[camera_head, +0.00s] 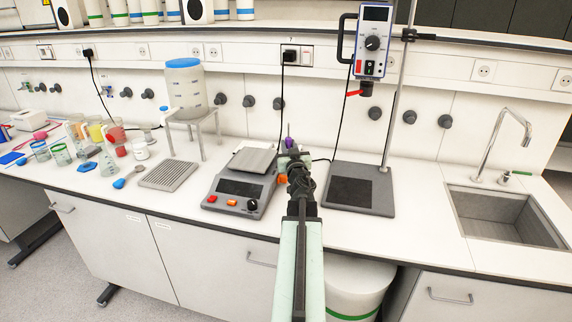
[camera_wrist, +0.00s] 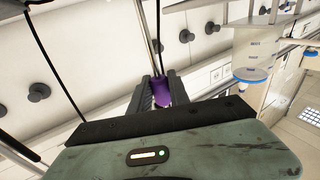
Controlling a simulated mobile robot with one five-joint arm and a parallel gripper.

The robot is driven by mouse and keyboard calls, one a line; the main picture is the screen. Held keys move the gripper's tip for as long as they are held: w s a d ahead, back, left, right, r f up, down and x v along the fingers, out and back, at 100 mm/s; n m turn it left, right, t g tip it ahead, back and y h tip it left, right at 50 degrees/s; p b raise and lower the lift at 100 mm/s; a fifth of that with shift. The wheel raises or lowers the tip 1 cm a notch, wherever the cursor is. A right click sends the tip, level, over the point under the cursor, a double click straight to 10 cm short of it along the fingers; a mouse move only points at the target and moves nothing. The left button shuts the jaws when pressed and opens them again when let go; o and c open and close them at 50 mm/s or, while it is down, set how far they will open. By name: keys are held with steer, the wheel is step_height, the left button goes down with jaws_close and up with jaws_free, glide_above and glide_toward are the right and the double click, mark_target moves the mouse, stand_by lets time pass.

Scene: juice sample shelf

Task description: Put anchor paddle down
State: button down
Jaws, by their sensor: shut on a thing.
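My gripper (camera_head: 291,151) is shut on the anchor paddle (camera_head: 289,143). A purple part of the paddle and a thin grey shaft pointing up show above the jaws. In the wrist view the purple part (camera_wrist: 161,92) sits between the two dark fingers of my gripper (camera_wrist: 155,88). The lower end of the paddle is hidden. In the head view my gripper lies between the balance (camera_head: 240,190) and the stirrer stand's base (camera_head: 352,190). I cannot tell its exact height over the bench.
The overhead stirrer (camera_head: 372,42) hangs on a tall rod at the right. A sink (camera_head: 505,215) is further right. A grey drip tray (camera_head: 169,176), a dispenser tank (camera_head: 187,92) and several jugs and glasses stand to the left. Bare bench (camera_head: 425,215) lies right of the stand.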

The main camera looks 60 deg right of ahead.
steer(key=shift+f+b, duration=2)
steer(key=c, duration=1.2)
jaws_free()
steer(key=shift+r, duration=0.1)
steer(key=shift+c, duration=0.2)
